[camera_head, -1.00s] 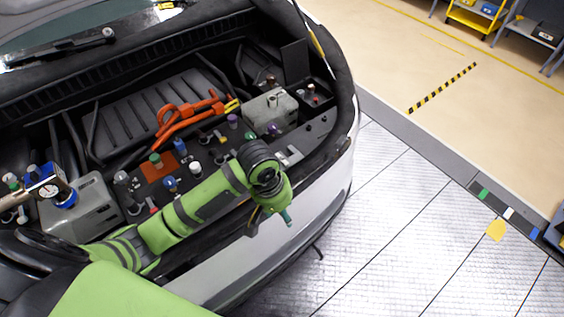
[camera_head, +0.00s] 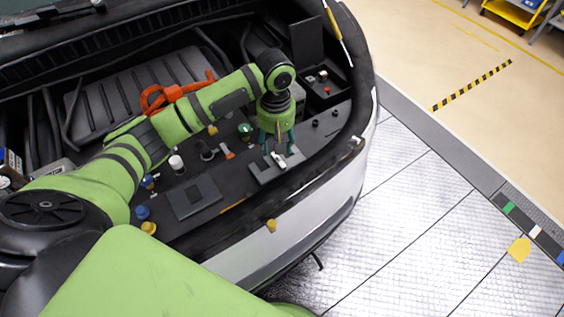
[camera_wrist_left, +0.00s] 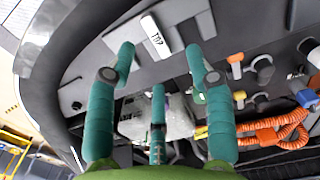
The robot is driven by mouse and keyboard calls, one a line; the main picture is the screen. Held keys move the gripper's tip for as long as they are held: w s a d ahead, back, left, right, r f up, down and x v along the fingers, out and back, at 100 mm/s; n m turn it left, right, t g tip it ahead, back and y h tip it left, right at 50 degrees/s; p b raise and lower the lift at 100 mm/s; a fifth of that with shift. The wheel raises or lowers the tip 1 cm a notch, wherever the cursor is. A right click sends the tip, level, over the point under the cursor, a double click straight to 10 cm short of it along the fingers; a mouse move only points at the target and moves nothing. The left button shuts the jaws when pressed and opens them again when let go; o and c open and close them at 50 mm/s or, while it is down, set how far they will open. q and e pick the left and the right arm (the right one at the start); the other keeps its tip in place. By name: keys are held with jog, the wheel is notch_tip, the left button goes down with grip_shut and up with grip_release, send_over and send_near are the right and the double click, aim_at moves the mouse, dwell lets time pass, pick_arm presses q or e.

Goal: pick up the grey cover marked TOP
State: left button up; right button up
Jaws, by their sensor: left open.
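The cover (camera_wrist_left: 155,37) is a small pale grey bar with the letters TOP on it, lying on the dark panel. In the head view the cover (camera_head: 279,161) shows just below my left gripper's fingertips, near the front edge of the engine bay. My left gripper (camera_head: 278,149) points down over it with teal fingers apart. In the left wrist view my left gripper (camera_wrist_left: 158,62) is open and empty, and the cover lies just beyond the fingertips, between their lines. Contact cannot be told. My right gripper is not in view.
Coloured caps stand on the panel, including a green cap (camera_head: 245,130) and a white cap (camera_head: 177,163). Orange cables (camera_wrist_left: 285,129) lie close by. A black box (camera_head: 323,82) is at the right. The car's front rim (camera_head: 300,192) borders the panel.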

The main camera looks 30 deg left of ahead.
aim_at(279, 157)
pick_arm(q)
jog(key=f, duration=0.1)
jog(key=f+p, duration=0.1)
jog(key=f, duration=0.1)
jog(key=shift+w, duration=0.3)
notch_tip(279, 157, down, 3)
jog(key=shift+f+p, duration=0.2)
jog(key=shift+p, duration=0.3)
jog(key=shift+w+f, duration=0.2)
jog(key=shift+f, duration=0.05)
jog(key=c, duration=1.1)
grip_shut()
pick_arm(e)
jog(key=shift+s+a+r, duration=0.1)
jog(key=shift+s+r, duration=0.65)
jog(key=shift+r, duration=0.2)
